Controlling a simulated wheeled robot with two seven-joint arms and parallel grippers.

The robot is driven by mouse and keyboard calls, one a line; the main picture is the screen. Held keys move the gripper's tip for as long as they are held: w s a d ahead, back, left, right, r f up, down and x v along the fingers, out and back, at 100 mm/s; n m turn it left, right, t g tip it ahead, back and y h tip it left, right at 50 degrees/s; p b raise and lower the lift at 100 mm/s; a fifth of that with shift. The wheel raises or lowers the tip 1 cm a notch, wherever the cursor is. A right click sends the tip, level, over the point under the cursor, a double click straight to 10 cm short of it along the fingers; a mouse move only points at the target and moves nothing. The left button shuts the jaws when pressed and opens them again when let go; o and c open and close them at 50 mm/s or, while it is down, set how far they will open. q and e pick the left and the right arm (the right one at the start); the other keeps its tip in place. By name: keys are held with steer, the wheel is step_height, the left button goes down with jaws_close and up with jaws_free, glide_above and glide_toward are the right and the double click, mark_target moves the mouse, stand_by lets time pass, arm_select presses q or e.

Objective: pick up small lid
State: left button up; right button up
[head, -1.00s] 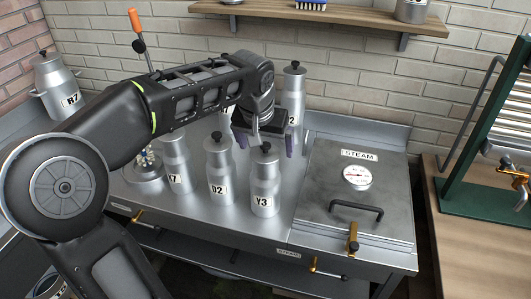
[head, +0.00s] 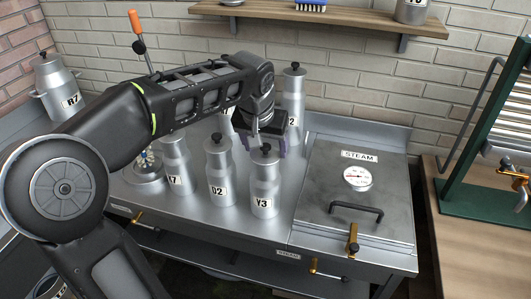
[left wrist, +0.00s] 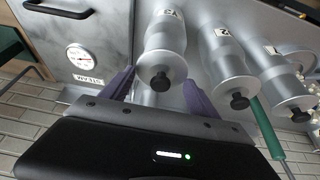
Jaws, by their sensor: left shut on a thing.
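The small lid (head: 265,158) is a grey metal cap with a black knob, seated on top of the silver canister marked Y3 (head: 263,190). My left gripper (head: 267,149) is above that canister with its purple fingers on both sides of the lid, shut on it. In the left wrist view the lid (left wrist: 161,63) and its black knob show between the two fingers, with the canister's body behind. The gripper's body and wrist hide part of the canisters behind. My right gripper is not in view.
Canister D2 (head: 218,175) stands close left of Y3, and canister E7 (head: 175,165) is further left. A tall canister (head: 293,95) stands behind the gripper. The steam box (head: 355,190) with gauge and handle is on the right. A wooden shelf (head: 330,17) runs above.

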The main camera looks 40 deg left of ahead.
mark_target(265, 145)
arm_select(q)
step_height(265, 145, up, 10)
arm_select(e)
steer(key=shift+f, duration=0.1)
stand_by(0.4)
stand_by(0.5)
